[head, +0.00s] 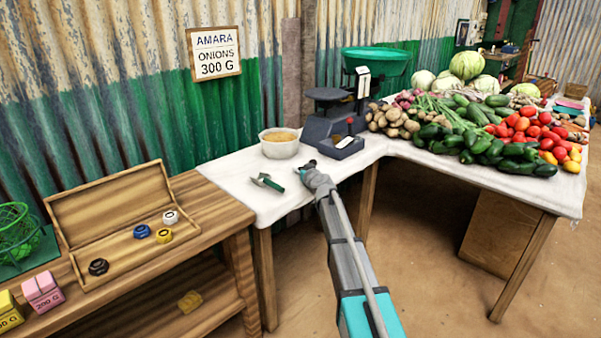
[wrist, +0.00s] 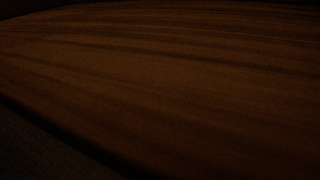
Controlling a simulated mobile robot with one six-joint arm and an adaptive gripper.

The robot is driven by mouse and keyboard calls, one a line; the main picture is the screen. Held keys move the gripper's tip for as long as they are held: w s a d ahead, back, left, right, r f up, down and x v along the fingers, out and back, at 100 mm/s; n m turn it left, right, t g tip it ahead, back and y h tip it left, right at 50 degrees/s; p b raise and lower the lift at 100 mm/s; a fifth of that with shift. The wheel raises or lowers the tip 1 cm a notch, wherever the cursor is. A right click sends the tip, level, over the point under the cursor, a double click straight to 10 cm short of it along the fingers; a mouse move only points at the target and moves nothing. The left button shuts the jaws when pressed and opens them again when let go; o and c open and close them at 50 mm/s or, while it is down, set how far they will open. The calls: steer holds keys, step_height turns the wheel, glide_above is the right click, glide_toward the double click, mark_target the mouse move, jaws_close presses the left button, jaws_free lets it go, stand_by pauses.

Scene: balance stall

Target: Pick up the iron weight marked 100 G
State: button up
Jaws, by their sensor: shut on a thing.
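Several hexagonal weights lie in the open wooden box (head: 118,264): a black one (head: 98,267), a blue one (head: 141,231), a yellow one (head: 164,235) and a white one (head: 170,217). Their marks are too small to read, so I cannot tell which is 100 G. My gripper (head: 307,168) is over the white cloth, to the right of the box and apart from these weights. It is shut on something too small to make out. The wrist view shows only a dark, brown, wood-grained surface (wrist: 160,80), with no fingers or weight visible.
A green-handled tool (head: 267,182) lies left of my gripper. A bowl (head: 280,145) and a scale (head: 327,122) stand behind it. Pink (head: 43,292) and yellow (head: 9,313) blocks sit at the left front. Vegetables (head: 480,125) cover the right table.

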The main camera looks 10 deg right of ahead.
jaws_close()
steer(key=shift+r, duration=0.1)
step_height(320, 180, up, 3)
steer(key=p, duration=0.2)
steer(key=shift+f+p, duration=0.2)
steer(key=shift+p, duration=0.2)
steer(key=s+d+r+p, duration=0.5)
steer(key=s+r+p, duration=0.5)
steer(key=s, duration=0.3)
steer(key=shift+r, duration=0.1)
